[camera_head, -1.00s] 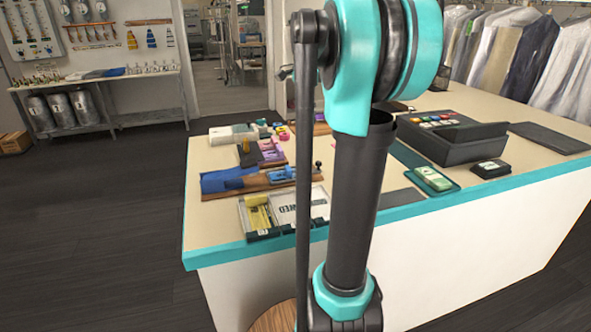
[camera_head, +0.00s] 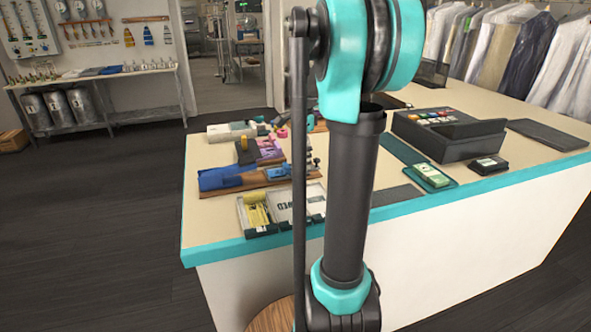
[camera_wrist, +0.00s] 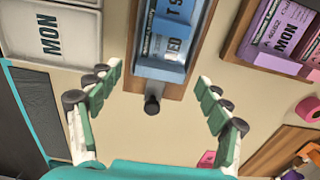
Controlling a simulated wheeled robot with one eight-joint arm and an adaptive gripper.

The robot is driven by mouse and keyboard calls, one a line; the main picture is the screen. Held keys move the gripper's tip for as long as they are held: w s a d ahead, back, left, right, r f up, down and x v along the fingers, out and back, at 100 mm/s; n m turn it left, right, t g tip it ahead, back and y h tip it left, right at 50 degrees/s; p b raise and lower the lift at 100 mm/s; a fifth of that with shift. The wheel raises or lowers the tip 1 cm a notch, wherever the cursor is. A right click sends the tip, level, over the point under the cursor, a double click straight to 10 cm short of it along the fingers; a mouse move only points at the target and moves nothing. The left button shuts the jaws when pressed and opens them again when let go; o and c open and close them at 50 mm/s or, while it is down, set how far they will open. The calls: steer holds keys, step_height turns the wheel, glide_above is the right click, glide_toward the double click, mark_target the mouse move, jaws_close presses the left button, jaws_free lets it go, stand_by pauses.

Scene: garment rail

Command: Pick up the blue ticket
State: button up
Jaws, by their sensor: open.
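In the head view the blue holder (camera_head: 278,170) shows on the counter, left of my arm; the ticket itself is too small to make out there. My gripper (camera_wrist: 158,78) is open, its green-padded fingers spread to either side of the board's near end. Nothing is between the pads but the holder's end and a black knob (camera_wrist: 152,104) below. The head view does not clearly show my gripper.
Pink and purple tickets (camera_wrist: 285,25) sit on another board to the right. A tray (camera_head: 262,228) holds yellow slips and pale cards. A dark cash register (camera_head: 450,140) and a green-topped tray (camera_head: 432,178) stand right of my arm. Pink tape (camera_wrist: 308,108) lies at right.

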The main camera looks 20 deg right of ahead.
steer(key=shift+f, duration=0.7)
steer(key=shift+c, duration=0.5)
steer(key=c, duration=0.8)
steer(key=shift+r, duration=0.15)
step_height(320, 180, up, 25)
steer(key=shift+f, duration=0.1)
